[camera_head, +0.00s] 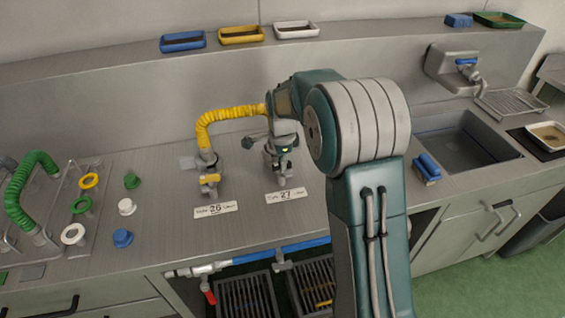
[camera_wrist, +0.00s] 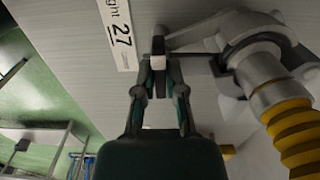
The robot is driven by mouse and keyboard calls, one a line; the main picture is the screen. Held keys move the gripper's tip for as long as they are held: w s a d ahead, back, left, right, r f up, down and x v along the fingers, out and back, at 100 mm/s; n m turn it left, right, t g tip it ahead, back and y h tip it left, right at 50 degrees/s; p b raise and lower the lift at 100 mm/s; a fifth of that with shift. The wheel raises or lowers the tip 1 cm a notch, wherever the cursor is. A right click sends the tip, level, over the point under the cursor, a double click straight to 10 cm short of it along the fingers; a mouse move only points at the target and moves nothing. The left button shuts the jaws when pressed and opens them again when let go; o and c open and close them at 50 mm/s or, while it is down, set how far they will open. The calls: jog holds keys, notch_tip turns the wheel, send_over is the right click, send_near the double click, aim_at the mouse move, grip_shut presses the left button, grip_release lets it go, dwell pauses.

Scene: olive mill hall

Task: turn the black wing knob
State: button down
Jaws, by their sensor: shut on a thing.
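My gripper (camera_head: 283,165) reaches down to the counter just behind the label marked 27 (camera_head: 286,195). In the wrist view its fingers (camera_wrist: 159,62) are shut on a small dark piece, the black wing knob (camera_wrist: 158,45), which is mostly hidden between them. The knob sits beside a grey metal fitting (camera_wrist: 255,55). The label 27 also shows in the wrist view (camera_wrist: 121,35), left of the fingertips. How far the knob is turned cannot be told.
A yellow corrugated hose (camera_head: 229,114) arches left of my gripper from a fitting with a yellow handle (camera_head: 209,181) behind label 26 (camera_head: 215,209). Loose rings and caps and a green hose (camera_head: 27,182) lie farther left. A sink (camera_head: 465,150) and blue brush (camera_head: 428,166) are at right.

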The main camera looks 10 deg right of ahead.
jog(key=shift+s+a+f, duration=0.1)
jog(key=shift+f, duration=0.1)
dwell(0.4)
jog(key=c, duration=0.7)
grip_release()
jog(key=shift+a, duration=0.1)
jog(key=shift+r, duration=0.15)
jog(key=r, duration=1.1)
jog(key=shift+w+r, duration=0.2)
jog(key=shift+r, duration=0.15)
